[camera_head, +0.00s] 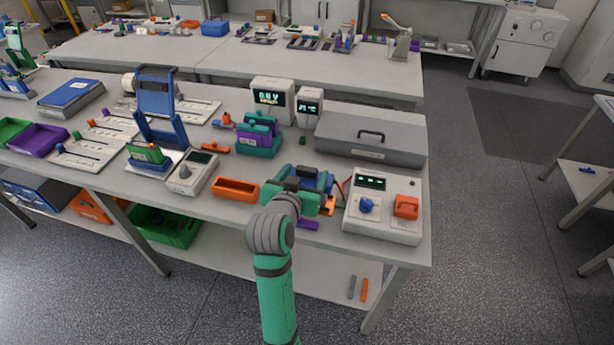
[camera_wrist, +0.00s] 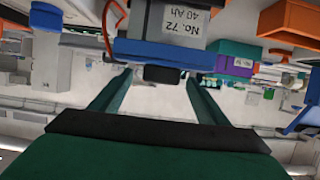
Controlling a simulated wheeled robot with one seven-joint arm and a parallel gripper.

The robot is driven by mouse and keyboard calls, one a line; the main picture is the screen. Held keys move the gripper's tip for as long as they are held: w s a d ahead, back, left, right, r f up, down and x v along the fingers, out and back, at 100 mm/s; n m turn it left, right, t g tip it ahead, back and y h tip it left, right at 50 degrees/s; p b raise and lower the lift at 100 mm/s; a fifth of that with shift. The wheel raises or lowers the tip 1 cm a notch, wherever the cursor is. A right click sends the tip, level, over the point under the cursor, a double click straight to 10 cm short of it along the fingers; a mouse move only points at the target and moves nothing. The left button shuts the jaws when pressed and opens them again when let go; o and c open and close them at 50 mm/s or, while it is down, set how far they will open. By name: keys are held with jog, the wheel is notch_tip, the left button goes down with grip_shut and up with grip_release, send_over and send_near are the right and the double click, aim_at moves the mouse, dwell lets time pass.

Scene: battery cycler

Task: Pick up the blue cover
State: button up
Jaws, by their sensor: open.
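The blue cover (camera_wrist: 135,52) shows in the wrist view, which looks upside down. It lies against the pale labelled face of a battery (camera_wrist: 182,22) marked "No. 72 40 Ah". A small black block (camera_wrist: 163,74) stands out from the cover. My gripper (camera_wrist: 155,88) is open and empty, with one green finger on each side of the black block. The fingers appear apart from it. In the head view my gripper (camera_head: 300,190) is over the bench's front part and partly hides the blue cover (camera_head: 323,181) and what lies under it.
A white tester (camera_head: 384,218) with a blue knob and orange switch stands close on the right. An orange tray (camera_head: 236,188) is on the left. A purple and teal holder (camera_head: 258,138) and a grey case (camera_head: 371,142) stand behind. A red wire runs beside the battery.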

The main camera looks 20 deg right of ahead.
jog(key=shift+w+d+f, duration=0.15)
jog(key=shift+w+d, duration=0.05)
jog(key=shift+w, duration=0.15)
jog(key=c, duration=1.2)
